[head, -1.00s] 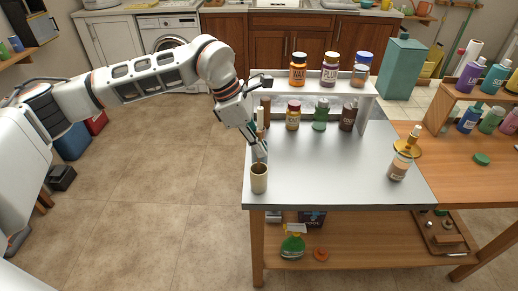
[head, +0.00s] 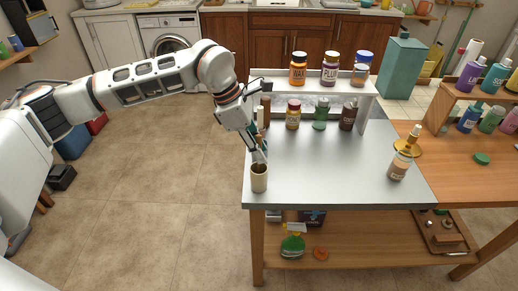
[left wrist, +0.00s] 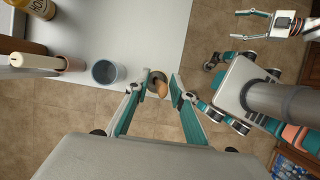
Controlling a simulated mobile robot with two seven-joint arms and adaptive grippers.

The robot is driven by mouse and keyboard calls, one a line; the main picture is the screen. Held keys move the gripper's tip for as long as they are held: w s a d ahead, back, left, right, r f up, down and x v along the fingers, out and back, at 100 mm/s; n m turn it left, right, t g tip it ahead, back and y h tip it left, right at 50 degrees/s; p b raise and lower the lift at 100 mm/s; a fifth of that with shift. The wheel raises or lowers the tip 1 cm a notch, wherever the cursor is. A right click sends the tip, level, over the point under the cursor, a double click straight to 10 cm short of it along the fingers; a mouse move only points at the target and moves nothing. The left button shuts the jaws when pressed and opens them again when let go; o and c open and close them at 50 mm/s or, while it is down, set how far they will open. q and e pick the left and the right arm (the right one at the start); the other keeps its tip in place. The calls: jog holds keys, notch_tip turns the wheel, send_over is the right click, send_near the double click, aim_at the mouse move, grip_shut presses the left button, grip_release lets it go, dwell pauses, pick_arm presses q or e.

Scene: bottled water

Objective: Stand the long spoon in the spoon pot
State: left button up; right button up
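The cream spoon pot (head: 259,180) stands upright at the table's front left corner. My left gripper (head: 259,154) is just above its mouth. In the left wrist view its fingers (left wrist: 162,76) are apart, on either side of the dark pot mouth (left wrist: 154,77). A tan piece, apparently the spoon's end (left wrist: 162,90), shows between them, nearer the right finger. Its lower part is hidden, and I cannot tell how deep it sits. My right gripper (left wrist: 240,25) shows at the upper right of the wrist view, fingers apart and empty, away from the table.
A blue-grey cup (left wrist: 105,72) and a tall, pale-topped bottle (left wrist: 35,62) stand close beside the pot. Behind is a white riser (head: 320,88) with several bottles on and under it. A pump bottle (head: 402,160) stands at right. The table's middle (head: 330,172) is clear.

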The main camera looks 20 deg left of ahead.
pick_arm(q)
jog(key=v, duration=1.2)
